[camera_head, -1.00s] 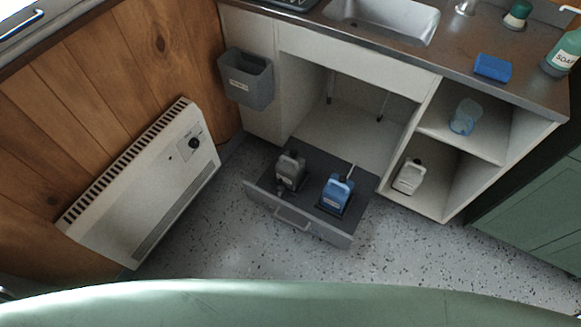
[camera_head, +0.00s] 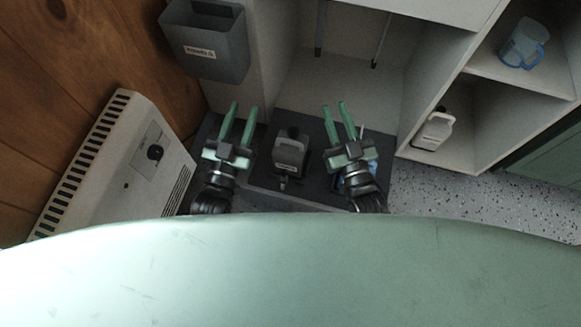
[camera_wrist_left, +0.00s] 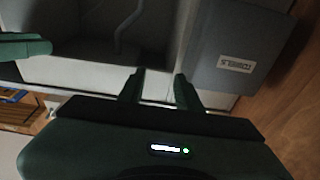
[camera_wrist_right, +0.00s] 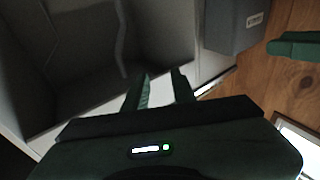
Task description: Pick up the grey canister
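The grey canister (camera_head: 290,152) stands in the pulled-out dark drawer (camera_head: 262,178) under the sink, seen in the head view. It has a dark cap and a pale label. My left gripper (camera_head: 244,112) is open and empty, to the left of the canister. My right gripper (camera_head: 341,112) is open and empty, to the right of it. Neither touches the canister. A blue canister (camera_head: 346,186) is mostly hidden under my right gripper. The wrist views show the fingers of the left gripper (camera_wrist_left: 160,88) and right gripper (camera_wrist_right: 160,90) apart, with nothing between them.
A grey bin (camera_head: 207,45) hangs on the cabinet side at upper left. A white heater (camera_head: 125,160) stands along the wooden wall. A white bottle (camera_head: 434,130) and a blue jug (camera_head: 524,44) sit on the right shelves. Speckled floor (camera_head: 450,195) is clear at right.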

